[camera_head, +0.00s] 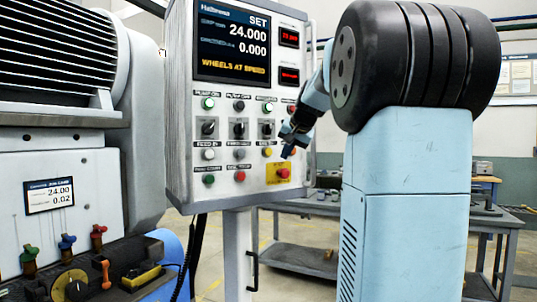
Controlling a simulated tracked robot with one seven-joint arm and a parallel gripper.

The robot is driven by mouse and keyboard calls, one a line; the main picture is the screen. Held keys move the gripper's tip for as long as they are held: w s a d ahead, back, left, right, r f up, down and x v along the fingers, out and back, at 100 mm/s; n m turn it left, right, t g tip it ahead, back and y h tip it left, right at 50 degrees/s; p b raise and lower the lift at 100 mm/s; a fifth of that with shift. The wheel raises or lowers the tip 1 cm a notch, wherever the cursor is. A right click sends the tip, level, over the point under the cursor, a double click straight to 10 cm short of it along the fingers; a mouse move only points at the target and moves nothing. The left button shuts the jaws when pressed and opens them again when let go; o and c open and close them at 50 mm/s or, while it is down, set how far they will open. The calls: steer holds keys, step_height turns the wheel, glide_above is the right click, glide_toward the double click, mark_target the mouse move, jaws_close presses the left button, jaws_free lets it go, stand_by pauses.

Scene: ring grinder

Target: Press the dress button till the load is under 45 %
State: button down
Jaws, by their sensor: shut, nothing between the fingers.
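The control panel (180,150) is a grey cabinet on a post, with a screen and rows of buttons. The screen (232,42) reads SET, 24.000, 0.000 and WHEELS AT SPEED. Two small red readouts (289,37) sit right of it; I cannot read a load percentage. The button labels are too small to tell which one is the dress button. A yellow button (267,152) is in the lower right group. My gripper (287,154) is shut and empty, close to the panel's right side, just right of the yellow button. I cannot tell whether it touches the panel.
A red emergency-type button (283,173) on a yellow plate lies just below my gripper. The grinder (65,160) with coloured levers stands at the left. A grey workbench (310,206) is behind. My blue arm fills the right.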

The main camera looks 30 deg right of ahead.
mark_target(268, 152)
steer(key=w, duration=0.6)
steer(key=shift+w+a, duration=0.1)
steer(key=shift+a, duration=0.2)
steer(key=shift+w, duration=0.15)
stand_by(1.8)
steer(key=shift+w+r, duration=0.1)
steer(key=shift+w, duration=0.2)
steer(key=shift+w, duration=0.5)
stand_by(0.9)
stand_by(0.4)
steer(key=shift+s, duration=0.9)
steer(key=shift+s, duration=0.15)
